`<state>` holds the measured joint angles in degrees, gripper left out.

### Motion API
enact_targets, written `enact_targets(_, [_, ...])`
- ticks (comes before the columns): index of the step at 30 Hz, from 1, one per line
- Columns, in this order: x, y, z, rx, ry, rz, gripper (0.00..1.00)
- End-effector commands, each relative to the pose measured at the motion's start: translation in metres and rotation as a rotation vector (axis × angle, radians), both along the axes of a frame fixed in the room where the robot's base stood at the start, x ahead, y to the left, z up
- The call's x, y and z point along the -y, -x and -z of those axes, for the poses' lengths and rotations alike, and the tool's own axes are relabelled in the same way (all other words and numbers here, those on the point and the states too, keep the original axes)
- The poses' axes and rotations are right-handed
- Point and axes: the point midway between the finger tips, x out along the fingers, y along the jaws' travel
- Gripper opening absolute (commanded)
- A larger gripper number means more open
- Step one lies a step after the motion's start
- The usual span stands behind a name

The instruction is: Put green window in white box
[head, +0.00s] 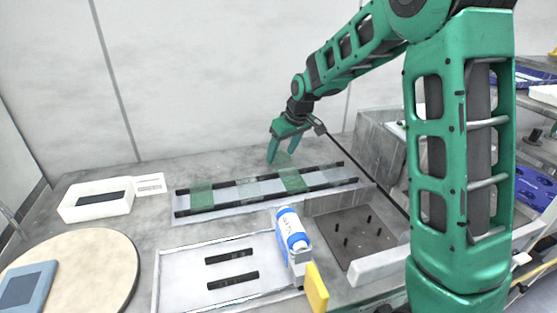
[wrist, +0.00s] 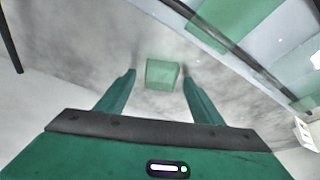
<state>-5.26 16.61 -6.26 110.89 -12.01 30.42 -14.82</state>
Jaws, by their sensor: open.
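A small green window (wrist: 162,74) lies on the grey worktop behind the rack, apart from the other panes. In the wrist view it shows between and just beyond my fingertips, with a gap on each side. In the head view this window (head: 283,158) is partly hidden by my fingers. My gripper (head: 284,152) is open and empty, pointing down over it. More green panes (head: 201,197) (head: 293,180) lie across the dark rails of the rack, with clear panes among them. The white box (head: 82,213) stands at the left with a dark slot in its top.
A white card (head: 150,184) lies next to the box. The railed rack (head: 232,208) lies in front of my gripper. A white tray (head: 180,291) with two black bars, a blue-and-white bottle (head: 292,229) and a dark pegged plate (head: 362,232) are nearer. A wall stands behind.

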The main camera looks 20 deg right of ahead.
Motion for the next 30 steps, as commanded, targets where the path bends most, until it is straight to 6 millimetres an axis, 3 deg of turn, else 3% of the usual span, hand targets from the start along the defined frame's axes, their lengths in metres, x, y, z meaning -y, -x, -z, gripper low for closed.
enact_targets(8, [-0.001, -0.002, 0.004, 0.001, 0.0, 0.0, 0.59])
enact_targets(13, [-0.001, -0.002, 0.004, 0.001, 0.0, 0.0, 0.18])
enact_targets(15, [-0.001, -0.002, 0.003, 0.002, -0.001, 0.0, 0.1])
enact_targets(24, [-0.001, -0.002, 0.001, 0.003, -0.001, 0.0, 0.1])
enact_targets(30, [-0.001, -0.002, -0.014, 0.004, -0.001, 0.0, 0.1])
